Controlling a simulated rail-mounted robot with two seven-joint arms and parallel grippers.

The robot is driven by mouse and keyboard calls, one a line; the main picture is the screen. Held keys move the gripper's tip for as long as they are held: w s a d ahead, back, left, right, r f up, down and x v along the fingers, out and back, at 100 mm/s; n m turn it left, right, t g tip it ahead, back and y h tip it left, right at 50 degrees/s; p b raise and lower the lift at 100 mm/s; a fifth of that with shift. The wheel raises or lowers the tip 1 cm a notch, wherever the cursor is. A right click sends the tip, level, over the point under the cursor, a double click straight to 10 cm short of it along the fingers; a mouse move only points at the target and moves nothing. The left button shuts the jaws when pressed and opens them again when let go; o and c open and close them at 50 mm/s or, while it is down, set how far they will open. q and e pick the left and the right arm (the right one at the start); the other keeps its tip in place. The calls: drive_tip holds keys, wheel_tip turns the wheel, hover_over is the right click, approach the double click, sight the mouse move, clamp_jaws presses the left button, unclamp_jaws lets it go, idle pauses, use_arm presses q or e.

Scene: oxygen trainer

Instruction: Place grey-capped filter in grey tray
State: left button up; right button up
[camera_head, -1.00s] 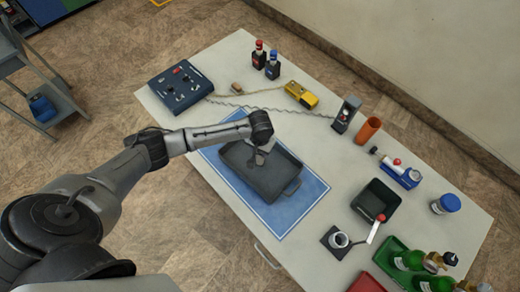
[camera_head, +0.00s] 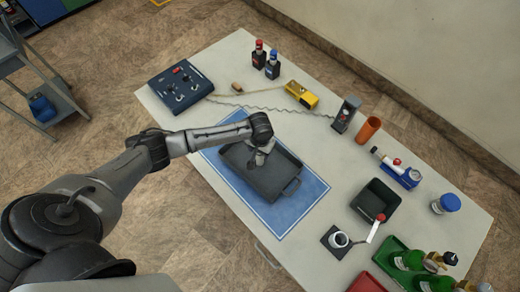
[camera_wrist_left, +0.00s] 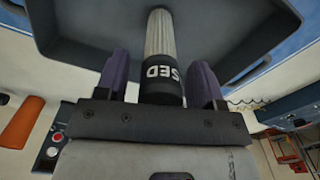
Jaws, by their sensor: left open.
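The grey tray (camera_head: 285,182) lies on a blue mat in the middle of the table. My left gripper (camera_head: 262,158) is over the tray's far part, pointing down into it. In the left wrist view the filter (camera_wrist_left: 160,35), a pale ribbed cylinder with a dark cap (camera_wrist_left: 160,83) lettered "SED", lies between the two purple fingers of my open gripper (camera_wrist_left: 160,75). Small gaps show on both sides of it. The tray (camera_wrist_left: 85,40) fills the background behind it. Whether the filter touches the tray floor I cannot tell. My right gripper is out of view.
The blue mat (camera_head: 290,222) has bare room around the tray. A dark blue control box (camera_head: 181,86), a yellow device (camera_head: 301,94), an orange cylinder (camera_head: 368,130) and a black bin (camera_head: 376,200) stand around it.

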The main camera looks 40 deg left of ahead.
use_arm(q)
wheel_tip(320, 180, up, 12)
drive_tip(key=shift+r+p, duration=0.15)
drive_tip(key=shift+p, duration=0.25)
drive_tip(key=s+d+f+m+t+h, duration=0.2)
drive_tip(key=s+d+f+m, duration=0.25)
drive_tip(key=s+d, duration=0.8)
drive_tip(key=s+a+r+y, duration=0.1)
drive_tip(key=s+a, duration=0.1)
drive_tip(key=s, duration=0.5)
drive_tip(key=s+a+t, duration=0.1)
drive_tip(key=s+a, duration=0.2)
drive_tip(key=s, duration=0.3)
drive_tip(key=shift+s+r+t+y, duration=0.3)
drive_tip(key=shift+s+r+y, duration=0.05)
drive_tip(key=shift+r+y, duration=0.05)
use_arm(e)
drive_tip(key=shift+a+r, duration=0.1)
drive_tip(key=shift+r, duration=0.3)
